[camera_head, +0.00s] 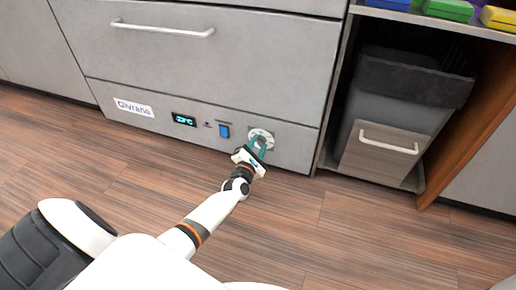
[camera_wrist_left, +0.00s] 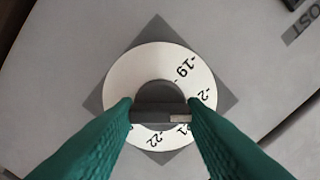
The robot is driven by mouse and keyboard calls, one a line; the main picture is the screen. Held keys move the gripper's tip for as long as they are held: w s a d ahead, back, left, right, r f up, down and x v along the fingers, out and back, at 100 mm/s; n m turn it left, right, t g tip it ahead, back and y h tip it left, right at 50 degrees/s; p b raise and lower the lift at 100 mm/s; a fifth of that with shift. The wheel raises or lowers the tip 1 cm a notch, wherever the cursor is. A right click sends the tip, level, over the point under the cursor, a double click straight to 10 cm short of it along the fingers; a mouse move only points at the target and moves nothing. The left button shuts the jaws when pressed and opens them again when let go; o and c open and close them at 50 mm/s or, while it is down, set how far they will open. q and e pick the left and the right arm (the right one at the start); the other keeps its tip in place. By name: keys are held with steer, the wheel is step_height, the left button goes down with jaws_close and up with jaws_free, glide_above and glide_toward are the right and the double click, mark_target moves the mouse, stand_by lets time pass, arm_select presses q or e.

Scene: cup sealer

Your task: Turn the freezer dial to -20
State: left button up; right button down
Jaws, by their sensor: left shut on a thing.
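The freezer dial (camera_head: 262,136) is on the right of the freezer's lower front panel. In the left wrist view it is a white disc (camera_wrist_left: 125,72) with a dark grey knob (camera_wrist_left: 158,92) on a grey diamond plate. Figures -19, a part-hidden "-2", 21 and -22 show on the disc. A pale mark on the knob points right, close to the part-hidden figures. My left gripper (camera_head: 258,148) has green fingers, one on each side of the knob, shut on it; they also show in the left wrist view (camera_wrist_left: 160,112). My right gripper is not in view.
The panel has a lit display (camera_head: 184,119), apparently in the low twenties, and a blue switch (camera_head: 224,131). A drawer handle (camera_head: 162,28) is above. A grey bin (camera_head: 395,120) stands in the open bay at right. The wooden floor in front is clear.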

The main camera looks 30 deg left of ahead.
arm_select(q)
steer(key=shift+n, duration=0.7)
steer(key=o, duration=1)
steer(key=shift+s, duration=0.1)
steer(key=shift+s+d, duration=0.1)
steer(key=shift+s, duration=0.2)
steer(key=p+v, duration=0.5)
steer(key=v, duration=0.6)
steer(key=shift+p, duration=0.3)
steer(key=shift+s+d, duration=0.1)
